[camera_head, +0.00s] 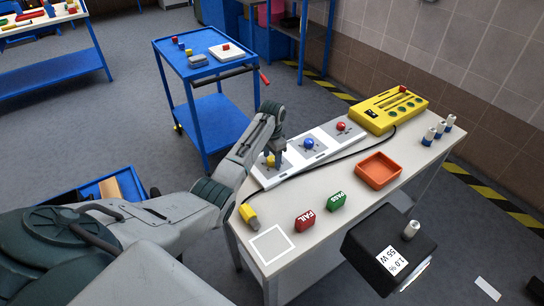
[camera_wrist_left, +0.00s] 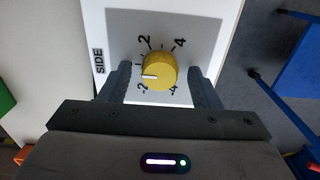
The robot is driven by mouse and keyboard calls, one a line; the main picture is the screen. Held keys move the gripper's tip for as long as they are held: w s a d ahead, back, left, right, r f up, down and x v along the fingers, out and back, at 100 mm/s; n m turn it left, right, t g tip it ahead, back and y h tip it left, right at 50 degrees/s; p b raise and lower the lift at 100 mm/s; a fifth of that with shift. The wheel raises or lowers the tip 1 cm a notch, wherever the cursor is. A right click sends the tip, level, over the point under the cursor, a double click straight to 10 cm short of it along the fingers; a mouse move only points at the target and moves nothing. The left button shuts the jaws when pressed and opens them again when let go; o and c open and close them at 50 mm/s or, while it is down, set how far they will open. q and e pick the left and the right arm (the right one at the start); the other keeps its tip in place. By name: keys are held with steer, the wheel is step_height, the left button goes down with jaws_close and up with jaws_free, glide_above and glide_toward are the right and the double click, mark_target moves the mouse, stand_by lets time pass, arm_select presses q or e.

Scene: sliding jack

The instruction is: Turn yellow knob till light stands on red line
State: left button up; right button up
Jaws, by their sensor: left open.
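The yellow knob (camera_head: 269,161) is on the left panel of a white three-knob board (camera_head: 300,160), partly hidden by my left gripper (camera_head: 275,152). In the left wrist view the yellow knob (camera_wrist_left: 160,71) stands between the open fingers of my left gripper (camera_wrist_left: 160,82), with gaps on both sides. The knob's white mark points left, just above the "-2" on the dial marked "SIDE". A yellow device (camera_head: 388,108) with dark slots stands behind the board; I cannot make out a light or red line on it. My right gripper is not visible.
Blue (camera_head: 308,143) and red (camera_head: 341,127) knobs are on the neighbouring panels. An orange tray (camera_head: 379,170), red FAIL block (camera_head: 306,221) and green PASS block (camera_head: 336,201) are on the table. A black labelled box (camera_head: 392,245) is at the front right. A dark cable runs beside the board.

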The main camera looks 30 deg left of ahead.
arm_select(q)
steer(key=shift+f, duration=0.15)
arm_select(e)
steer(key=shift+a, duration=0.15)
arm_select(q)
steer(key=shift+c, duration=1.1)
steer(key=c, duration=0.8)
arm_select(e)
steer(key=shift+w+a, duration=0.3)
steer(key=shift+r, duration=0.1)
